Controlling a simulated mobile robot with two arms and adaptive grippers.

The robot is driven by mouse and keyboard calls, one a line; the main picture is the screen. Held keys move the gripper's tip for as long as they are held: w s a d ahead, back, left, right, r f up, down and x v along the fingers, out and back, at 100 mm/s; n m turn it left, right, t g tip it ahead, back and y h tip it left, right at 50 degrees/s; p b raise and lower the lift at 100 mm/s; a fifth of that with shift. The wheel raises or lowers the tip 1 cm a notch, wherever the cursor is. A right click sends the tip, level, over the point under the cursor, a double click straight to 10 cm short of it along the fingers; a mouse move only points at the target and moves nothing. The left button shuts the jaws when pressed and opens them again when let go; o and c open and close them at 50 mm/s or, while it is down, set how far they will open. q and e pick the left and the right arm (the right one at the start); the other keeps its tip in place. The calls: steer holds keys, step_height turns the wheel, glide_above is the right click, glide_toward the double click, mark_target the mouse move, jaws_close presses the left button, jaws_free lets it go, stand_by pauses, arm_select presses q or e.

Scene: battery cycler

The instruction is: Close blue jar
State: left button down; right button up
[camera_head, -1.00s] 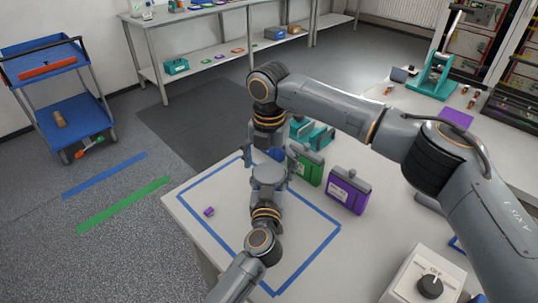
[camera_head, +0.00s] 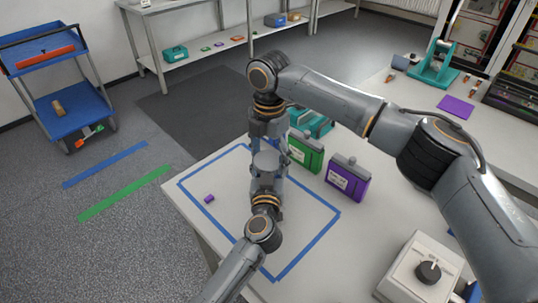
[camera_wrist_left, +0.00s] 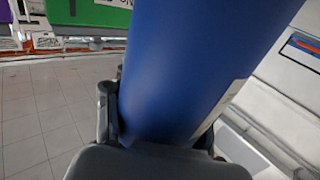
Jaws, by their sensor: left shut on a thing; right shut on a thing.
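The blue jar (camera_wrist_left: 195,70) fills the middle of the left wrist view, tilted in that picture, with a pale label edge at its right. My left gripper (camera_wrist_left: 155,130) is shut on its side, one finger showing at the left. In the head view my left gripper (camera_head: 266,163) is over the taped table area, and the jar is almost wholly hidden by the arms. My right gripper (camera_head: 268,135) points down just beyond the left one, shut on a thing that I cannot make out. The jar's mouth and lid are hidden.
A green case (camera_head: 305,152), a purple case (camera_head: 347,182) and teal parts (camera_head: 313,124) stand close to the right of the grippers. A small purple block (camera_head: 209,198) lies inside the blue tape. A white box with a knob (camera_head: 425,268) is at front right.

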steer(key=m, duration=0.2)
steer(key=shift+m, duration=0.4)
steer(key=shift+c, duration=0.2)
steer(key=o, duration=1.3)
steer(key=shift+r, duration=0.1)
steer(key=shift+r, duration=2.15)
steer(key=shift+c, duration=0.3)
